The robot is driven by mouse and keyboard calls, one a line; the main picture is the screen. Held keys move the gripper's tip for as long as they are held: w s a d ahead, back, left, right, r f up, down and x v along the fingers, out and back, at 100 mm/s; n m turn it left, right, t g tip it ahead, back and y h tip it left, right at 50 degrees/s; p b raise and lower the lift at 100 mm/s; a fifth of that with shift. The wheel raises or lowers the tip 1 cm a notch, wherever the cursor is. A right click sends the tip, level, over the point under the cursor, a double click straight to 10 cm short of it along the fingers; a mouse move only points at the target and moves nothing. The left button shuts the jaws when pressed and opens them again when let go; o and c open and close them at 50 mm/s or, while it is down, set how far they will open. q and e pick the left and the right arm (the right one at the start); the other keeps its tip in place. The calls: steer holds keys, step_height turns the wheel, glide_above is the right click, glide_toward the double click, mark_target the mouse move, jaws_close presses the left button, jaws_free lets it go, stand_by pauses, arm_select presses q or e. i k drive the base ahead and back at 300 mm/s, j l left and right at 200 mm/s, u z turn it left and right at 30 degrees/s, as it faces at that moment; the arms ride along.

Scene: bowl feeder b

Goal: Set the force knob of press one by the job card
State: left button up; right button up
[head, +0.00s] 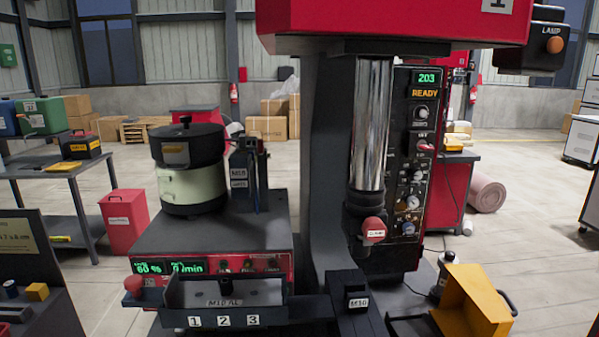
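Press one (395,17) stands in the middle with a red head, marked 1, and a chrome ram. Its black control panel (408,155) is on the right of the ram. The panel display (427,78) shows 203, with READY in orange below it. A round knob with a scale (421,113) sits under the display; its label is too small to read. More small knobs and buttons are lower down. A yellowish card (18,236) on a dark board is at the left edge, its text cut off and not legible. Neither gripper is in view.
A bowl feeder (190,175) stands on a red-fronted box left of the press. A tray (224,292) with slots 1, 2, 3 is in front. A red cap (374,230) marks the ram's side.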

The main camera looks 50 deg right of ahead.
mark_target(417, 174)
steer(key=z, duration=2.25)
steer(key=l+z, duration=0.4)
steer(key=l, duration=0.45)
steer(key=i+j, duration=0.15)
steer(key=j, duration=0.15)
steer(key=i+j, duration=0.15)
steer(key=j, duration=0.15)
